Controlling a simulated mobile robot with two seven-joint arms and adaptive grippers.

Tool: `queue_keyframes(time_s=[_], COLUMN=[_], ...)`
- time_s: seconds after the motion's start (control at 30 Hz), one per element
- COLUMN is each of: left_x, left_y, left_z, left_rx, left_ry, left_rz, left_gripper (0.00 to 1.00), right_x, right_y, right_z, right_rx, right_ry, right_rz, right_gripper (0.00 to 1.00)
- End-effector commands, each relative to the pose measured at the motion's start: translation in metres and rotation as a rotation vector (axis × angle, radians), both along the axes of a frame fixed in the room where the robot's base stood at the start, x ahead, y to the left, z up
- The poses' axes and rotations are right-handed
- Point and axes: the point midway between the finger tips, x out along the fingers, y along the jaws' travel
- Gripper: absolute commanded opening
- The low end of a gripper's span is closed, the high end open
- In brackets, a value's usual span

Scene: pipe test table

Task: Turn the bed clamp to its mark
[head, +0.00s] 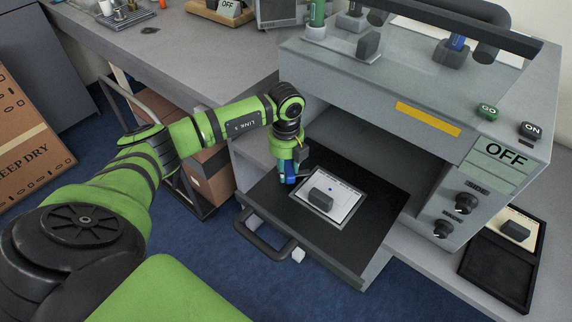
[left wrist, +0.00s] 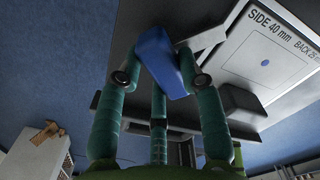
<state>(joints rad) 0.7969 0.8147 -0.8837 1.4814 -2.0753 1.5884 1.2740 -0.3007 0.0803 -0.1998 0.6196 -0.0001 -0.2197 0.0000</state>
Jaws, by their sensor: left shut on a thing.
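My left gripper (head: 290,172) reaches down over the left edge of the black pull-out bed (head: 372,208). Its green fingers are shut on a blue piece, seemingly the bed clamp (head: 291,179), which also shows between the fingertips in the left wrist view (left wrist: 160,62). The blue piece lies slanted across the fingers in that view. The fingers partly cover it, and I cannot make out its mark. Beside it on the bed lies a white printed sheet (head: 343,202) with a blue dot and a dark block (head: 321,199). My right gripper is not in view.
The bed sticks out of a grey machine (head: 420,95) and has a black front handle (head: 266,240). An OFF panel (head: 499,155), knobs (head: 465,203) and a black tray (head: 512,250) are at right. Cardboard boxes (head: 210,177) stand below the left bench.

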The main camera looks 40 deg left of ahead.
Motion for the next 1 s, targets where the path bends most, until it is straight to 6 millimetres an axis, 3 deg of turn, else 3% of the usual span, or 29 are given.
queue_keyframes(time_s=[0.6,1.0], left_x=[-0.002,-0.002], left_y=[-0.004,-0.005], left_z=[0.0,-0.001], left_rx=[-0.001,-0.001], left_ry=[0.003,0.002], left_rz=[0.537,0.698], left_gripper=[0.05,0.05], right_x=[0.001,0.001], right_y=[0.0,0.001], right_z=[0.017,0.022], right_rx=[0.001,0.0], right_ry=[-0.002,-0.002], right_rz=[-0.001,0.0], right_gripper=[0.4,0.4])
